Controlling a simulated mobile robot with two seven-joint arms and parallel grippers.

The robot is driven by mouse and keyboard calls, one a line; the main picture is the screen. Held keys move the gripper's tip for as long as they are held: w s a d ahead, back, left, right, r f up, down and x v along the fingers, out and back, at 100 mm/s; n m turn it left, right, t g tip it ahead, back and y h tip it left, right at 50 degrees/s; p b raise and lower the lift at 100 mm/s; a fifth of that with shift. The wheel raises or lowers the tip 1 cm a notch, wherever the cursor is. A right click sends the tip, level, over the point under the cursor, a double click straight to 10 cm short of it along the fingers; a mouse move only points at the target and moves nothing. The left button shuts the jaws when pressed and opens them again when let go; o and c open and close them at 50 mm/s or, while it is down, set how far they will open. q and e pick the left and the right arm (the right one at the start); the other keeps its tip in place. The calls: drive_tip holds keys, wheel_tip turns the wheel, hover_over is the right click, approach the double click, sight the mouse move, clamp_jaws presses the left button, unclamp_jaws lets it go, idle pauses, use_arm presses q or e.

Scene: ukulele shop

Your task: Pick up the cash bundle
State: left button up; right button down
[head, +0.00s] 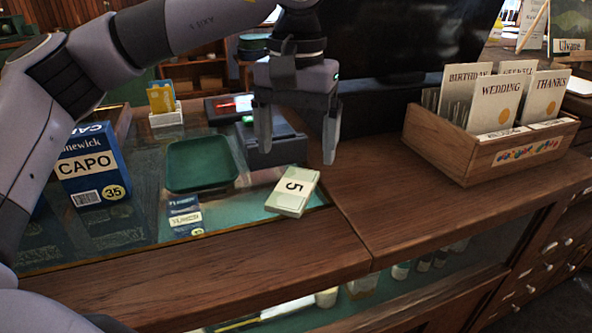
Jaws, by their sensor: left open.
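The cash bundle (292,191) is a pale green-grey stack with a band marked 5. It lies tilted in the picture on the glass counter top, close to the wooden edge strip. My left gripper (297,155) is open and empty, pointing down above and behind the bundle, its two fingers spread apart. The fingers do not touch the bundle. My right gripper is not in view.
A green tray (201,187) lies left of the bundle, with a small blue packet (185,216) in front. A dark device (274,150) sits behind the bundle. A wooden card box (483,158) stands right; the wood before it is clear.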

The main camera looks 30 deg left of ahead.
sight(293, 189)
use_arm(q)
drive_tip(key=shift+w+a, duration=0.1)
drive_tip(key=shift+w, duration=0.1)
drive_tip(key=shift+w+f, duration=0.1)
drive_tip(key=shift+f, duration=0.15)
drive_tip(key=f, duration=0.6)
drive_tip(key=shift+s+a+f, duration=0.2)
drive_tip(key=shift+a+f, duration=0.1)
drive_tip(key=c, duration=1.2)
drive_tip(key=shift+r, duration=0.1)
drive_tip(key=shift+c, duration=0.2)
